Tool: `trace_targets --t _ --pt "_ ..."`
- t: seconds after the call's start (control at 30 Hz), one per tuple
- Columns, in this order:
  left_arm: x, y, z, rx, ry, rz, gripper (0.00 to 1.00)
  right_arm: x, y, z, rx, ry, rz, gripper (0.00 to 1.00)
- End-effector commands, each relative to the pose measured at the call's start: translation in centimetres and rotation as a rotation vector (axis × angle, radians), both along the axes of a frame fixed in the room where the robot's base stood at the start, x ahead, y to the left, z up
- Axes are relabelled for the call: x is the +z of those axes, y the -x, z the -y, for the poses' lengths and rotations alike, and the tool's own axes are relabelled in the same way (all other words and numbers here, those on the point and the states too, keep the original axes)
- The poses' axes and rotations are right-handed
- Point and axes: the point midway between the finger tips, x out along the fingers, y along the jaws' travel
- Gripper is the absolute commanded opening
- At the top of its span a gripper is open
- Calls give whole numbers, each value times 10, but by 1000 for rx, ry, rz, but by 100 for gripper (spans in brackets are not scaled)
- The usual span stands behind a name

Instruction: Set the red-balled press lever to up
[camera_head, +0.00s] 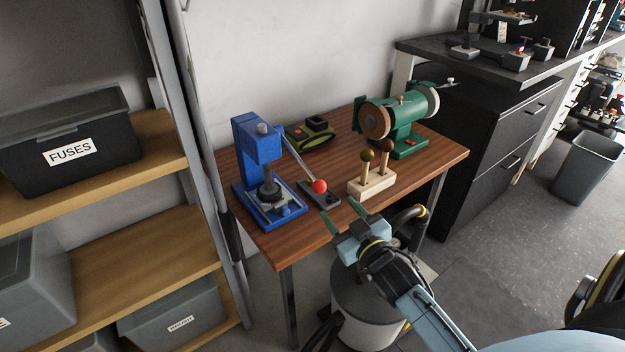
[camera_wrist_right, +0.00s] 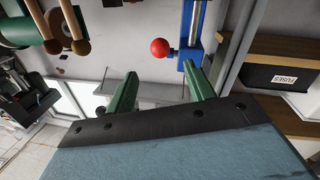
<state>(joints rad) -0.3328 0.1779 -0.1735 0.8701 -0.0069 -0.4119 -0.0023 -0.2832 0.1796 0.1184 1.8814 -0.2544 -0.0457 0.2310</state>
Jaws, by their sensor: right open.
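The blue press (camera_head: 258,150) stands at the left end of the wooden workbench. Its thin grey lever slopes down to the right from the press head and ends in a red ball (camera_head: 319,186), low over a dark plate (camera_head: 328,203). In the right wrist view the red ball (camera_wrist_right: 160,48) appears beyond the gap between the green fingertips (camera_wrist_right: 160,76), beside the blue press (camera_wrist_right: 189,38). My left gripper is not in view.
A wooden block with ball-topped pegs (camera_head: 371,185) stands right of the lever. A green grinder (camera_head: 405,125) and a green-black tool (camera_head: 309,134) sit behind. A shelf with a fuses bin (camera_head: 68,150) is at left. The bench's front right is clear.

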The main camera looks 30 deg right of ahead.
Motion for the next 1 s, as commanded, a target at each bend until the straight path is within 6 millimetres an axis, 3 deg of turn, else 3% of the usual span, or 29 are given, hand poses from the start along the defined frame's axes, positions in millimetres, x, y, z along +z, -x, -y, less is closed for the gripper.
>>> trace_targets --t 0.4,0.6,1.0 --pt "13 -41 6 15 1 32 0 -1 -80 6 0 1 1 53" --pt "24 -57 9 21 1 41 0 -2 -109 8 0 0 -1 53" --pt "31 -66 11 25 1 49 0 -1 -124 9 0 0 -3 53"
